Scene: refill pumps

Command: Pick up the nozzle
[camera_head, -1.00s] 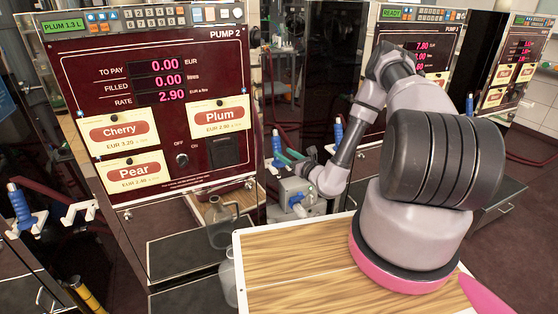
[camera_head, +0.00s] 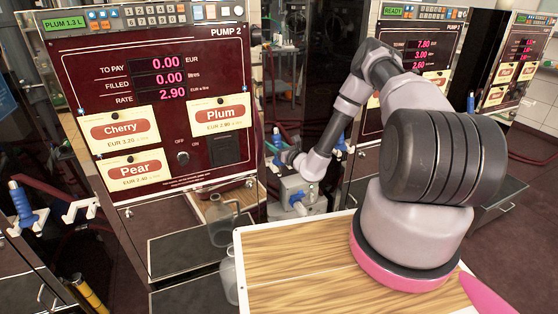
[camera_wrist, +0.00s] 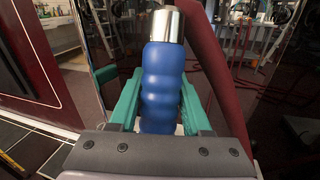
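The nozzle (camera_wrist: 163,85) is a ribbed blue grip with a silver end, upright in the middle of the wrist view. The two green fingers of my gripper (camera_wrist: 161,104) stand on either side of it, very close to its sides. Whether they touch or press on it cannot be made out. The nozzle's lower part is hidden behind my gripper's body. In the head view my gripper (camera_head: 278,158) is low at the right side of pump 2 (camera_head: 150,110), small and partly hidden by my own wrist.
A dark red hose or panel edge (camera_wrist: 215,70) runs just right of the nozzle. Another blue nozzle (camera_head: 24,204) is at the far left beside a white bracket (camera_head: 80,210). A wooden-topped table (camera_head: 290,270) is in front. A grey jug (camera_head: 219,222) stands beside it.

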